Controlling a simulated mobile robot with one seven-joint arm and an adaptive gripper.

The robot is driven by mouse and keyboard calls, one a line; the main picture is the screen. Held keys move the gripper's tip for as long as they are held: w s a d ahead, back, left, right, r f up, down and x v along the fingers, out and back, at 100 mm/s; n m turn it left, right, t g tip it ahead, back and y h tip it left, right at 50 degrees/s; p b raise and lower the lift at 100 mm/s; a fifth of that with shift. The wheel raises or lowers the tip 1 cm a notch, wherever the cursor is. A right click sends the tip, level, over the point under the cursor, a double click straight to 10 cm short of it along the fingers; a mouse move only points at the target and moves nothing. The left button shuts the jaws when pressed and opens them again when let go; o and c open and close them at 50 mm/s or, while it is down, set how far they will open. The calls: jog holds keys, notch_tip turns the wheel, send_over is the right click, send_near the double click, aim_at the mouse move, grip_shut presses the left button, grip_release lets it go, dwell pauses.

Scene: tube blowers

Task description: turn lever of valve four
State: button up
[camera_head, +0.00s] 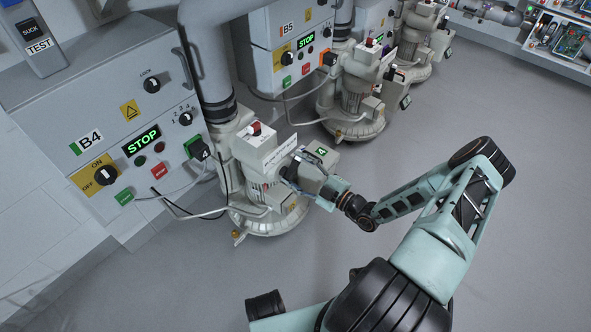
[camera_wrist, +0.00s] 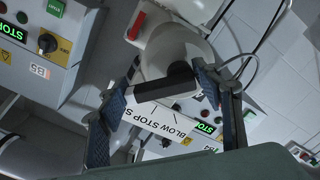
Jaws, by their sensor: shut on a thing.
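The B4 blower unit (camera_head: 262,180) stands beside the panel marked B4 (camera_head: 88,140). In the wrist view its valve lever (camera_wrist: 168,88) is a short black bar at the end of a pale round housing (camera_wrist: 175,52). A white plate reading BLOW STOP S… (camera_wrist: 165,122) lies behind the lever, its end hidden by a finger. My gripper (camera_wrist: 163,86) has one blue-padded finger at each end of the bar and is shut on it. In the head view my gripper (camera_head: 290,176) is at the unit's right side, and the lever is too small to make out.
The B4 display (camera_head: 142,140) shows STOP in green. A B5 panel (camera_head: 287,30) and another blower (camera_head: 355,95) stand farther back. Hoses and cables (camera_head: 190,212) run between panel and blower. The grey floor (camera_head: 490,120) to the right is clear. A shelf with equipment (camera_head: 560,40) is at the far right.

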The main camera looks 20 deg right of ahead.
jog(key=shift+w+r, duration=0.2)
jog(key=shift+r, duration=0.05)
jog(key=o, duration=1.1)
jog(key=shift+f, duration=0.1)
jog(key=shift+s, duration=0.1)
jog(key=v, duration=1.2)
